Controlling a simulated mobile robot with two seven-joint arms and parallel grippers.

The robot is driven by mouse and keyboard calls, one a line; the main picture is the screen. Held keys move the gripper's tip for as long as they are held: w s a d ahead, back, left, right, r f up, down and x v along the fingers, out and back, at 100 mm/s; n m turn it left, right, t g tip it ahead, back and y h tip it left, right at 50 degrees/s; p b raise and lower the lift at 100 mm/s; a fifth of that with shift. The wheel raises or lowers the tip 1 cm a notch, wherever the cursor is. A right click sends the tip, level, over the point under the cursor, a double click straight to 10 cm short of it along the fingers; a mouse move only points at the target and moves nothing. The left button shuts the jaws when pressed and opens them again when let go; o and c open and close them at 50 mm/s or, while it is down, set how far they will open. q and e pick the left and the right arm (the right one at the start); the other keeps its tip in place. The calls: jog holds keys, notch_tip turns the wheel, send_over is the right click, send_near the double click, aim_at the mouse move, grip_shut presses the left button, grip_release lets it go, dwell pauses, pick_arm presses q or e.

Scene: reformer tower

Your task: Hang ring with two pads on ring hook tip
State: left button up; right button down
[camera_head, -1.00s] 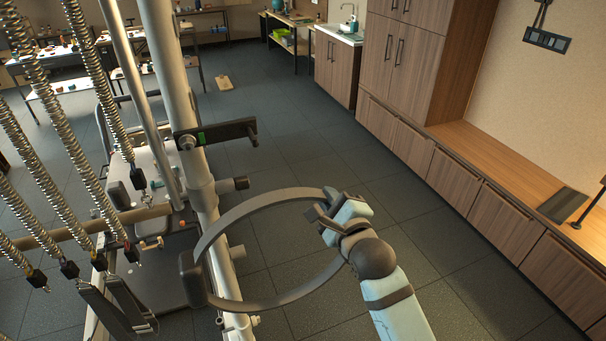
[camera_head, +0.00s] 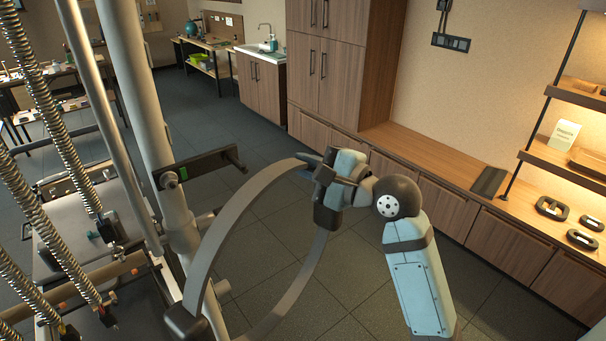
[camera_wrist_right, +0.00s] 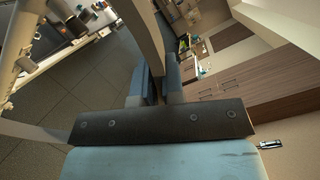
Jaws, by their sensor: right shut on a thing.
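The large grey ring (camera_head: 222,232) is held in the air in front of the metal post. One dark pad (camera_head: 186,322) is at its lower left and the other dark pad (camera_head: 328,214) is just below my right gripper (camera_head: 322,174). That gripper is shut on the ring's upper right part; the wrist view shows the band (camera_wrist_right: 146,32) running between its blue fingers (camera_wrist_right: 155,84). The dark ring hook (camera_head: 200,166) sticks out from the post, its tip (camera_head: 238,158) left of the ring's top and apart from it in the picture. My left gripper is not in view.
The post (camera_head: 150,120) and several coil springs (camera_head: 50,110) fill the left side. A wooden bench (camera_head: 430,158) and cabinets run along the right wall, with a lit shelf (camera_head: 570,160) at the far right. The floor between is clear.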

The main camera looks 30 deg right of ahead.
jog(key=shift+s+r, duration=0.1)
jog(key=shift+r, duration=0.05)
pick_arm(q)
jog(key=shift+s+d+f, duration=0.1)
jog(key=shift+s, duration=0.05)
pick_arm(e)
jog(key=shift+w, duration=0.45)
pick_arm(q)
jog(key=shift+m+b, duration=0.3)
jog(key=shift+b, duration=0.15)
pick_arm(e)
jog(key=w+a, duration=0.1)
jog(key=w, duration=0.9)
jog(key=shift+w+a, duration=0.15)
jog(key=shift+a, duration=0.1)
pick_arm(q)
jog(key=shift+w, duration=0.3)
